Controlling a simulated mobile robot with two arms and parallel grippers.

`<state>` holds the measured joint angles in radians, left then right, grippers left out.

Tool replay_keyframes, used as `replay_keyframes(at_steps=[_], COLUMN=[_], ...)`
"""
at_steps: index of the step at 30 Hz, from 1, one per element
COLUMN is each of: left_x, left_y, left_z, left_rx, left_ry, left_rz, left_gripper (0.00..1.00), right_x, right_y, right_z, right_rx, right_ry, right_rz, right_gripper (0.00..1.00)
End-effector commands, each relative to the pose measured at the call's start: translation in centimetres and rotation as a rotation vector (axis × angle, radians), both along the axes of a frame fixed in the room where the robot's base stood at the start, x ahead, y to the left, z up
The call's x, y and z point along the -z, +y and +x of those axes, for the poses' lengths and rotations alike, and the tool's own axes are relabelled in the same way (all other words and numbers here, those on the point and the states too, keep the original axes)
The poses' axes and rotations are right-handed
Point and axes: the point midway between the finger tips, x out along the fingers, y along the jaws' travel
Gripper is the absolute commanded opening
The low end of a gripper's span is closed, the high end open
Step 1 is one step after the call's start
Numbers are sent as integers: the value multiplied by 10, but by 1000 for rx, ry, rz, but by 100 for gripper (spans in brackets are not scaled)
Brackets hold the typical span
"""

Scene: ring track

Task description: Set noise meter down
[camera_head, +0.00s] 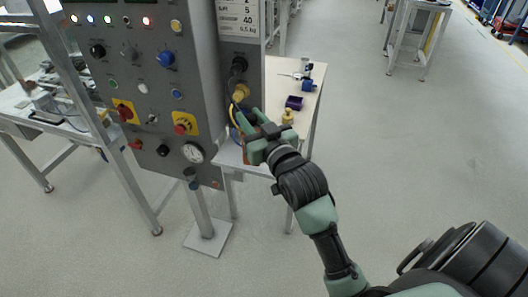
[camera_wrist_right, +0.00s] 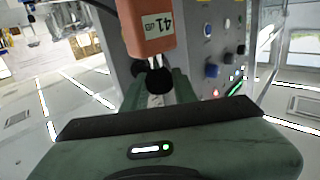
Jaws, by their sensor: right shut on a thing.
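The noise meter (camera_wrist_right: 150,28) is an orange-brown block with a pale label reading 41 dB and a black ball at its lower end, in the right wrist view. My right gripper (camera_wrist_right: 160,92) is shut on it. In the head view my right gripper (camera_head: 250,126) is beside the grey control panel, over the near end of a narrow white table (camera_head: 228,155). Only small brownish parts show around the fingers there, and the meter is mostly hidden. I cannot tell whether it touches the table. My left gripper is in neither view.
The control panel (camera_head: 150,82) with buttons and a gauge stands directly left of my right gripper. A yellow object (camera_head: 288,117), an open purple box (camera_head: 294,103) and a blue item (camera_head: 308,86) sit farther back on the table. A yellow plug with cable (camera_head: 241,92) hangs at the panel's side.

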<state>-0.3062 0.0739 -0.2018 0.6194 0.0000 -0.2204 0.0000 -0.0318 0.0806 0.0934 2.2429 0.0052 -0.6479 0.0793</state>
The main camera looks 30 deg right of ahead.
Motion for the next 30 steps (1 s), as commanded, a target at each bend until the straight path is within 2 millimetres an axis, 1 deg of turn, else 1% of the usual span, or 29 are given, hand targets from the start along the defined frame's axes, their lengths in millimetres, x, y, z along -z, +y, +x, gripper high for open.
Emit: replay_keyframes(at_steps=[1, 3, 6, 10, 12, 14, 16, 24, 27, 30], left_x=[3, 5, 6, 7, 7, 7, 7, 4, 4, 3], left_y=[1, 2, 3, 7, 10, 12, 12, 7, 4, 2], left_z=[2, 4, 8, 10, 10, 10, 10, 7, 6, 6], left_rx=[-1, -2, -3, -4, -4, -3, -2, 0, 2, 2], left_ry=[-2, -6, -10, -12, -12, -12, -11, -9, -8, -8], left_rz=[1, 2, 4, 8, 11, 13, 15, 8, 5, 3], left_gripper=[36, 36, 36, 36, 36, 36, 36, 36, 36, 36], right_x=[-22, -44, -72, -94, -95, -88, -74, -1, 24, 42], right_y=[-19, -43, -69, -88, -93, -94, -95, -94, -93, -93], right_z=[15, 29, 40, 46, 48, 48, 48, 47, 47, 47], right_rx=[21, 49, 77, 98, 102, 103, 103, 104, 104, 104], right_ry=[-16, -13, -10, -5, 1, 4, 6, 8, 6, 4], right_rz=[-4, -3, -2, -1, 0, 1, 3, 3, 3, 0], right_gripper=[0, 0, 0, 0, 0, 0, 0, 0, 0, 0])
